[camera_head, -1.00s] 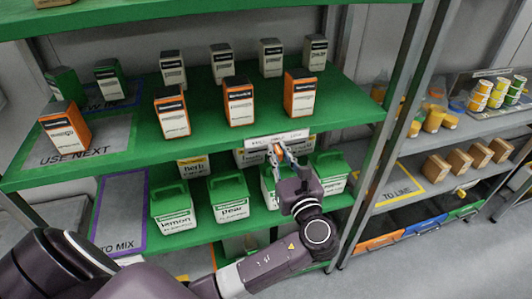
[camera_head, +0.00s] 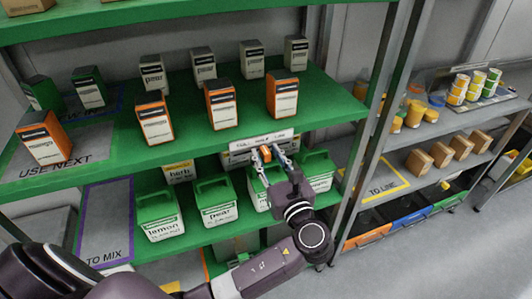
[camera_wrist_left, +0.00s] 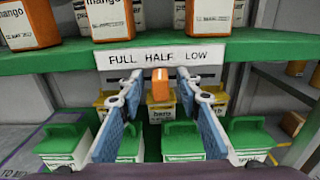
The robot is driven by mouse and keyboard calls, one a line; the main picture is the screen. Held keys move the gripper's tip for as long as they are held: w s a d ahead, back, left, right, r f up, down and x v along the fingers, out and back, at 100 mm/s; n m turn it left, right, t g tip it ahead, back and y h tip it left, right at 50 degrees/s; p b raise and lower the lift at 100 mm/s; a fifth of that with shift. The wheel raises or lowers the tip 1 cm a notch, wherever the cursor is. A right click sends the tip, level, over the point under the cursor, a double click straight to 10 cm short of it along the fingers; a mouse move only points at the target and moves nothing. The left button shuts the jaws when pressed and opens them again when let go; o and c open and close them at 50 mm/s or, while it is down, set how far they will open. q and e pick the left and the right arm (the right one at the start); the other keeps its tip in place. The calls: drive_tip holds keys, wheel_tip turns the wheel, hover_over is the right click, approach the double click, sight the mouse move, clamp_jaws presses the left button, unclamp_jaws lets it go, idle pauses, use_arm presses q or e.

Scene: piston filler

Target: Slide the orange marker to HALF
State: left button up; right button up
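The orange marker (camera_wrist_left: 160,85) sits at the white label strip (camera_wrist_left: 130,56) on the front edge of the green shelf. The strip reads FULL, HALF, LOW from left to right. In the left wrist view the marker appears below the word HALF. In the head view the marker (camera_head: 265,153) is near the strip's middle. My left gripper (camera_wrist_left: 160,92) is open, with one finger on each side of the marker. Gaps show between it and both fingers in the wrist view. My right gripper is not in view.
Orange mango boxes (camera_wrist_left: 109,15) stand on the shelf (camera_head: 190,150) above the strip. Green-lidded tubs (camera_head: 217,202) and yellow-lidded herb tubs (camera_head: 180,172) stand on the level below, behind the gripper. A metal post (camera_head: 375,120) rises to the right.

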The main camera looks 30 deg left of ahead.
use_arm(q)
drive_tip(key=v, duration=1.1)
